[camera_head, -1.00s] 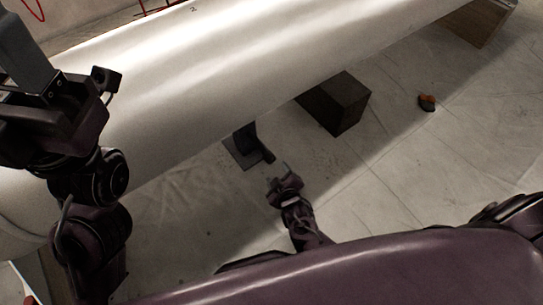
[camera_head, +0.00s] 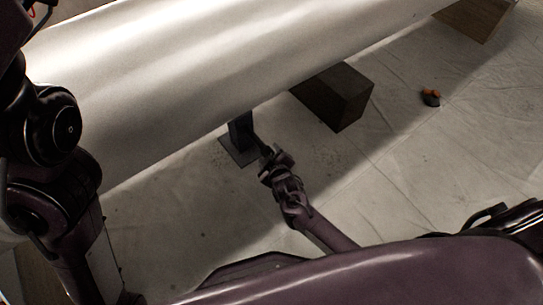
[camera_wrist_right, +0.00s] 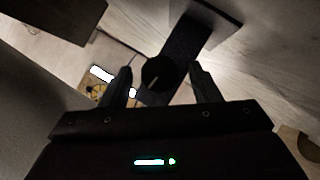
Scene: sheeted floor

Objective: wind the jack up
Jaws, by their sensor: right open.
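The dark jack (camera_head: 240,135) stands on a square base plate under the big pale cylinder (camera_head: 230,70). Its crank reaches out toward my right gripper (camera_head: 268,154), which is right at it. In the right wrist view, the jack's dark column (camera_wrist_right: 186,42) runs down between the fingers of my open right gripper (camera_wrist_right: 162,76). A round dark knob (camera_wrist_right: 157,73) sits between the fingertips, with a gap visible on each side. The far side of the crank is hidden. My left arm fills the left edge of the head view; its gripper is out of view.
A dark block (camera_head: 335,97) stands under the cylinder, right of the jack. A wooden block (camera_head: 475,18) is at the top right. A small orange and dark object (camera_head: 431,97) lies on the sheeted floor. The floor right of the gripper is clear.

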